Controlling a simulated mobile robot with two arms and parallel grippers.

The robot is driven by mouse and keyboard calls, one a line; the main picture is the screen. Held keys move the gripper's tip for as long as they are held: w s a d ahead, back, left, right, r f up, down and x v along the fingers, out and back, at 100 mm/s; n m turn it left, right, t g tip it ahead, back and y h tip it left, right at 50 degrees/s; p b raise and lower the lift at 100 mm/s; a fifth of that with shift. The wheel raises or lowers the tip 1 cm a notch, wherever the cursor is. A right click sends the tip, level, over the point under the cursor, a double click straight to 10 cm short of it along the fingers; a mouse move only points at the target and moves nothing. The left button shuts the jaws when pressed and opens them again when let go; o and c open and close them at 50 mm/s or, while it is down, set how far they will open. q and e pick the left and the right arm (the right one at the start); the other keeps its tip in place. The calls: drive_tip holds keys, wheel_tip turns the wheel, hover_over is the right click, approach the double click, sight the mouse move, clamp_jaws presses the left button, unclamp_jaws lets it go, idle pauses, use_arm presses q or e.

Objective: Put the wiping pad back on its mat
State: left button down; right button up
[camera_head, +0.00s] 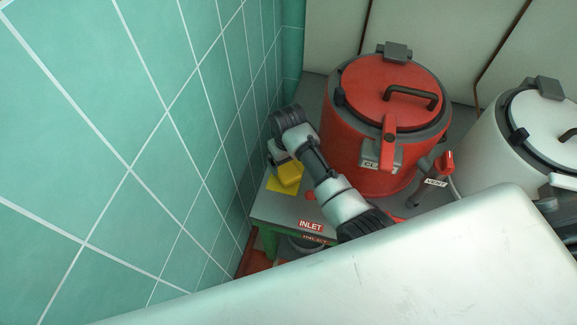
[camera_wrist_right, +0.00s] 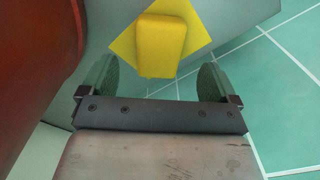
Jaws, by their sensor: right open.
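The wiping pad (camera_wrist_right: 162,45) is a yellow rounded block. It lies over its thin yellow mat (camera_wrist_right: 122,42), which is turned like a diamond, and the mat shows around the pad. In the head view the pad (camera_head: 291,172) and the mat (camera_head: 274,184) are at the left end of the grey bench, by the tiled wall. My right gripper (camera_wrist_right: 156,72) is open, with one finger on each side of the pad's near end and gaps between. In the head view my right gripper (camera_head: 279,157) partly hides behind its wrist. My left gripper is not in view.
A red kettle (camera_head: 343,151) stands just right of my right arm, with a lever and a VENT label (camera_head: 435,182) beside it. A white kettle (camera_head: 490,147) stands farther right. The green tiled wall (camera_head: 190,120) is close on the left. An INLET label (camera_head: 311,226) marks the bench's front.

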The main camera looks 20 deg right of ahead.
sight(288, 171)
wheel_tip(288, 171, up, 6)
drive_tip(key=shift+f+p, duration=0.2)
drive_tip(key=shift+p, duration=0.1)
idle(0.4)
